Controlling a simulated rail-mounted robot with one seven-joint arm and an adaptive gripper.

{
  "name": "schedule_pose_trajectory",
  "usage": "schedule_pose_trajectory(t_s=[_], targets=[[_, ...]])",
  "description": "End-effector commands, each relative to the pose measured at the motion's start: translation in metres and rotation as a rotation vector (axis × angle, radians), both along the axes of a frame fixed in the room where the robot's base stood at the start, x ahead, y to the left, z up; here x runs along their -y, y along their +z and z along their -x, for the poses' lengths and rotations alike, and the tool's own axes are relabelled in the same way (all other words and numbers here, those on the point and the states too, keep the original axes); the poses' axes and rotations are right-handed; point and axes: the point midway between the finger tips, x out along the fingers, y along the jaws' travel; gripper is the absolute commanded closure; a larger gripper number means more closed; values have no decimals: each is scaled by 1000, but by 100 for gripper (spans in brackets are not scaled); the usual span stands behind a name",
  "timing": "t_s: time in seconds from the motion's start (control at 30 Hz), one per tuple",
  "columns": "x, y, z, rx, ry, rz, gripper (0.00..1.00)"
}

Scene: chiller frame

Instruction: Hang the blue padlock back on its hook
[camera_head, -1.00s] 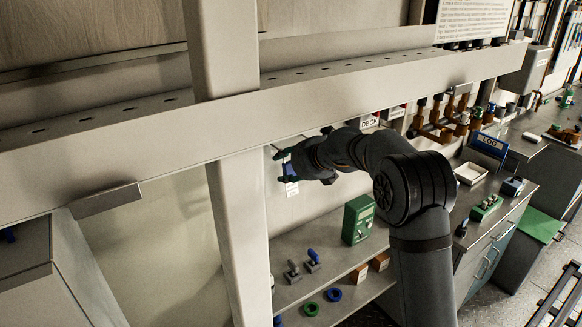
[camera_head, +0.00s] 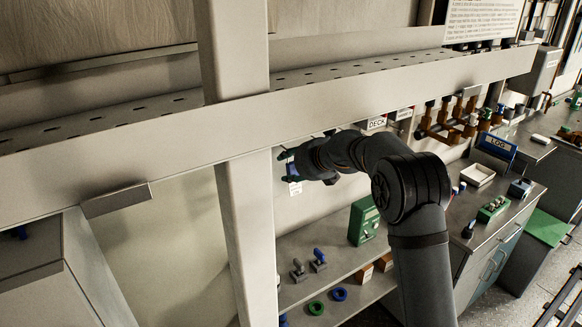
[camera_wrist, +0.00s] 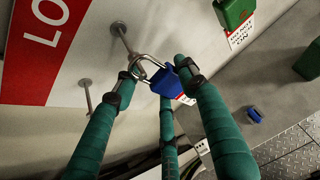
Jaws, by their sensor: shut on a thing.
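The blue padlock (camera_wrist: 166,83) with its silver shackle (camera_wrist: 146,66) is between the teal fingers of my gripper (camera_wrist: 158,84) in the wrist view. My gripper is shut on it. A pale tag hangs below the padlock. A metal hook peg (camera_wrist: 121,34) sticks out from the pale panel, its end close to the shackle. I cannot tell whether the shackle is around the peg or only beside it. A second peg (camera_wrist: 87,92) is lower left. In the head view my gripper (camera_head: 288,168) is by the panel under the beam, with a bit of blue padlock (camera_head: 293,171) visible.
A green padlock (camera_wrist: 234,12) with a tag hangs at the wrist view's upper right. A red sign (camera_wrist: 38,45) is on the panel. In the head view, a beam (camera_head: 330,105) and post (camera_head: 245,230) stand close to the arm. A shelf (camera_head: 300,250) below holds several small items.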

Motion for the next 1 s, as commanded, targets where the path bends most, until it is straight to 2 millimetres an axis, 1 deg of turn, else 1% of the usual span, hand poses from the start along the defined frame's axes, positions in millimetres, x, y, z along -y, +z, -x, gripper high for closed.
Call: schedule_pose_trajectory(t_s=[0.13,0.17,0.5,0.8,0.9,1.0], targets=[[0,-1,0,-1,1,1,90],[0,-1,0,-1,2,1,57],[0,-1,0,-1,1,1,37],[1,0,1,-2,1,1,37],[4,6,6,0,0,0,37],[12,15,17,1,0,-1,37]])
